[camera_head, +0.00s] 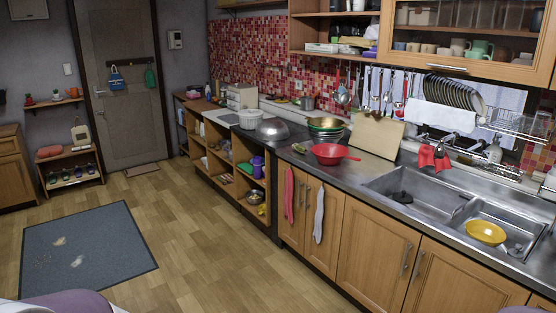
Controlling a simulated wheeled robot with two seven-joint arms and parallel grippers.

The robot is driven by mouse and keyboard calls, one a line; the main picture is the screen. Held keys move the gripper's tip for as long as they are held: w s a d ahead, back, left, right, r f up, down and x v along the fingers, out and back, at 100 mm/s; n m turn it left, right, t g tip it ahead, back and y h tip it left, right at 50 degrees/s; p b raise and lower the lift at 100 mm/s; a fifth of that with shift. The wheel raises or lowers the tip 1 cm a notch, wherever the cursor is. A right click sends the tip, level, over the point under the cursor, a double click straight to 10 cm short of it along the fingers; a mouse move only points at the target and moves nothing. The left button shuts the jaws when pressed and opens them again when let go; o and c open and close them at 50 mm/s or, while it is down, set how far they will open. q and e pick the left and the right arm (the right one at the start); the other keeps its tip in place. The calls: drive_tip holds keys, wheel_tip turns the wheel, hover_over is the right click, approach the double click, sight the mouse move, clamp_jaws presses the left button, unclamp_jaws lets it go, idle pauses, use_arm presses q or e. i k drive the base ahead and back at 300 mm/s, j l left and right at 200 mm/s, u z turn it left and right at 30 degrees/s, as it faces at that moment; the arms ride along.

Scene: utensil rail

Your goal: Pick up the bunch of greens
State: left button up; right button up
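No bunch of greens is clear at this size. A small green item (299,148) lies on the counter just left of the red colander (331,153). Another green item (245,168) sits in the open shelf unit beside a purple container (258,167). I cannot tell whether either is the bunch of greens. Neither of my grippers shows in the head view.
The counter (290,163) runs along the right to a sink with a yellow bowl (486,232). A cutting board (376,134) leans behind the colander, near stacked bowls (325,125).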

sight(300, 148)
drive_tip(key=i+j+u, duration=0.15)
drive_tip(key=i, duration=1.95)
drive_tip(key=l, duration=0.1)
